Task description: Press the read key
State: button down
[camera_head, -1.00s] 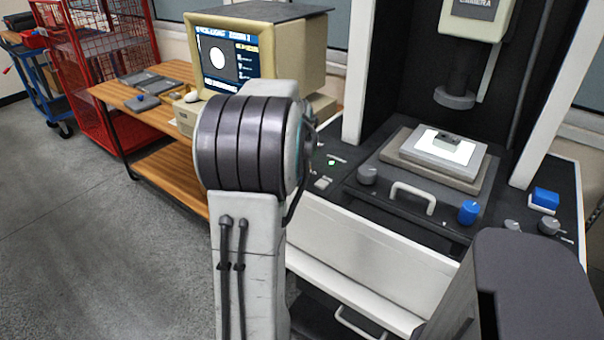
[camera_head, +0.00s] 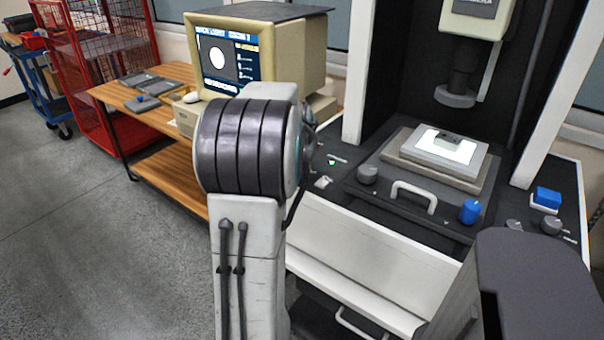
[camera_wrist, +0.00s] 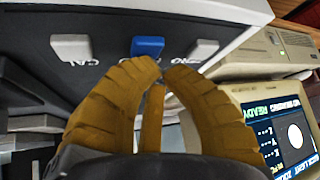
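In the wrist view, a row of three keys sits on the dark panel: a white key (camera_wrist: 71,47) marked CAL, a blue key (camera_wrist: 147,46) in the middle, and a white key (camera_wrist: 202,50) that seems marked ZERO. The blue key's label is hidden by my fingers, so I cannot read which key is the read key. My gripper (camera_wrist: 164,66) has its yellow fingers brought together, empty, with the tips just below the blue key in the picture. I cannot tell whether they touch it. In the head view my arm hides my gripper and most of the keys.
The measuring machine's stage (camera_head: 440,160) holds a lit plate under the camera column. Knobs and a blue block (camera_head: 547,197) are on its right panel. A monitor (camera_head: 228,60) stands on a wooden table to the left, beside a red cage cart (camera_head: 100,70).

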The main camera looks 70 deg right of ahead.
jog(key=shift+f+b, duration=0.35)
jog(key=shift+f, duration=0.05)
jog(key=shift+r, duration=0.15)
dwell(0.5)
jog(key=shift+r+p, duration=0.6)
jog(key=shift+r, duration=0.1)
jog(key=shift+r, duration=0.1)
jog(key=shift+r+p, duration=1.95)
jog(key=shift+r, duration=0.5)
jog(key=shift+f, duration=0.1)
